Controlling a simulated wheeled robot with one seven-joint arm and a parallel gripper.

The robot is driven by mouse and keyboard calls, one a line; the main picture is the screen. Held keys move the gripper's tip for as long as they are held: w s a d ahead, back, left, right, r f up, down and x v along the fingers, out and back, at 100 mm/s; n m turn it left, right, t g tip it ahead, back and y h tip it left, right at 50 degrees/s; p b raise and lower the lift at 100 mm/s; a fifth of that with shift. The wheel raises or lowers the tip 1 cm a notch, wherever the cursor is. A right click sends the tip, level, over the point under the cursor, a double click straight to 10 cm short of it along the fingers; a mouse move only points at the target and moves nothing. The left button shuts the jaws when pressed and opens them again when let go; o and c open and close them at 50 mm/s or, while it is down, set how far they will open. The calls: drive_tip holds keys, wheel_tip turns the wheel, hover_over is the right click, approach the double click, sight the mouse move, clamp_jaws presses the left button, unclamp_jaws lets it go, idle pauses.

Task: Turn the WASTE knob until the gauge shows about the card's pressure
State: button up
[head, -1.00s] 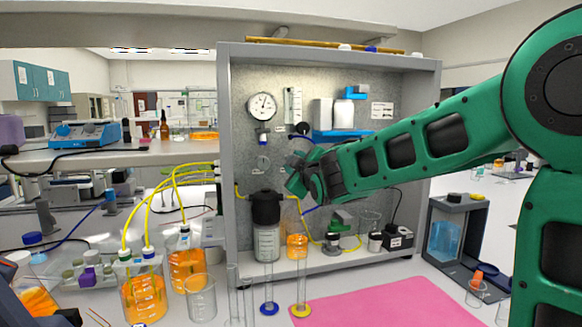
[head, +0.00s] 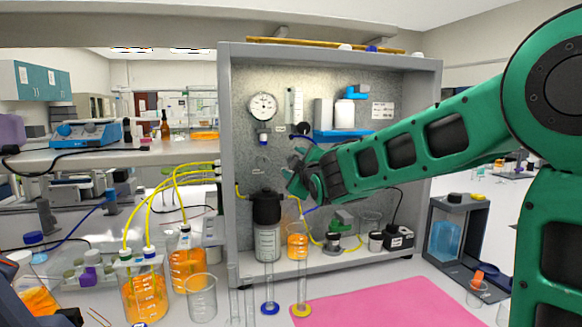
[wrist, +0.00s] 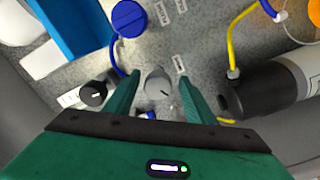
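The round white pressure gauge (head: 263,106) is at the upper left of the grey rig panel; its numbers are too small to read. A small white card (head: 382,109) is at the panel's upper right, its text not legible. My gripper (head: 291,167) is close to the panel below the gauge. In the wrist view my gripper (wrist: 160,98) is open, with a finger on each side of a grey knob (wrist: 158,82) with a dark pointer mark. Gaps show between knob and fingers. The small labels nearby are too blurred to tell whether this is the WASTE knob.
A black knob (wrist: 93,93) sits just left of my fingers. A blue round part (wrist: 128,18) with a blue tube and a yellow tube (wrist: 231,45) are close by. A pink mat (head: 385,303) lies in front.

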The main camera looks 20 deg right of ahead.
drive_tip(key=shift+s+r, duration=0.1)
drive_tip(key=shift+s, duration=0.15)
drive_tip(key=s, duration=1)
drive_tip(key=shift+s, duration=0.1)
idle(2.7)
drive_tip(key=s+d+f+m+g+h, duration=0.3)
drive_tip(key=s+d+f+m+g, duration=0.7)
drive_tip(key=s+d+f, duration=0.65)
drive_tip(key=s+f+m+g+y, duration=0.1)
drive_tip(key=s+f+m+g, duration=0.3)
drive_tip(key=s, duration=0.7)
drive_tip(key=s+f+m+g+y, duration=0.2)
drive_tip(key=s+f+m+g, duration=0.2)
drive_tip(key=s+f, duration=0.3)
drive_tip(key=s, duration=0.4)
drive_tip(key=shift+s+d, duration=0.2)
drive_tip(key=shift+s, duration=0.15)
